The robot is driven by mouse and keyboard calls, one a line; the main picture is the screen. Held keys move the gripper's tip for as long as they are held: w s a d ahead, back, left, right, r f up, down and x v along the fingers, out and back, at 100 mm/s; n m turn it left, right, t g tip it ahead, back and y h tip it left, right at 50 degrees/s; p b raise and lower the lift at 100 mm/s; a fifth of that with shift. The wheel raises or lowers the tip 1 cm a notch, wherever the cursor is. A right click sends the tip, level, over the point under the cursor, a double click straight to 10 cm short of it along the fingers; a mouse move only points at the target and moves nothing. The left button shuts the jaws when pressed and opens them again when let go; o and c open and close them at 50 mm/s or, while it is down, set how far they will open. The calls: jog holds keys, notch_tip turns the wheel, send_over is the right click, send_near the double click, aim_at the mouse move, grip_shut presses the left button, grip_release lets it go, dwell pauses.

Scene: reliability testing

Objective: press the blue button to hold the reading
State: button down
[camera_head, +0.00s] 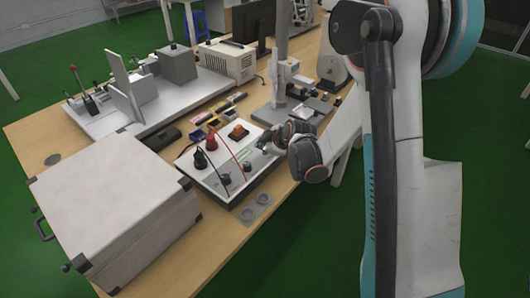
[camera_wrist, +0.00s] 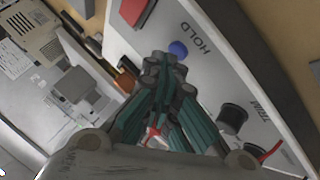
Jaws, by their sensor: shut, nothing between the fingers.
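The blue button (camera_wrist: 178,48) sits on a light panel next to the printed word HOLD in the wrist view. My gripper (camera_wrist: 164,66) is shut and empty. Its fingertips appear just below the button in that view; I cannot tell whether they touch it or how high they are above the panel. In the head view, the white instrument (camera_head: 213,185) lies on the table, and my gripper (camera_head: 266,143) is over its right side. I cannot make out the blue button in the head view.
A red rocker (camera_wrist: 137,9) is left of the button, and dark knobs (camera_wrist: 231,118) are near a TRIM label. A large grey case (camera_head: 115,205) stands to the left, and a grey stand (camera_head: 284,75) is behind.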

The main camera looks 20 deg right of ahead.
aim_at(264, 153)
jog(key=shift+f, duration=0.2)
jog(key=shift+r, duration=0.1)
jog(key=shift+r+p, duration=0.35)
jog(key=shift+r, duration=0.45)
jog(key=shift+r+p, duration=2)
jog(key=shift+r, duration=1)
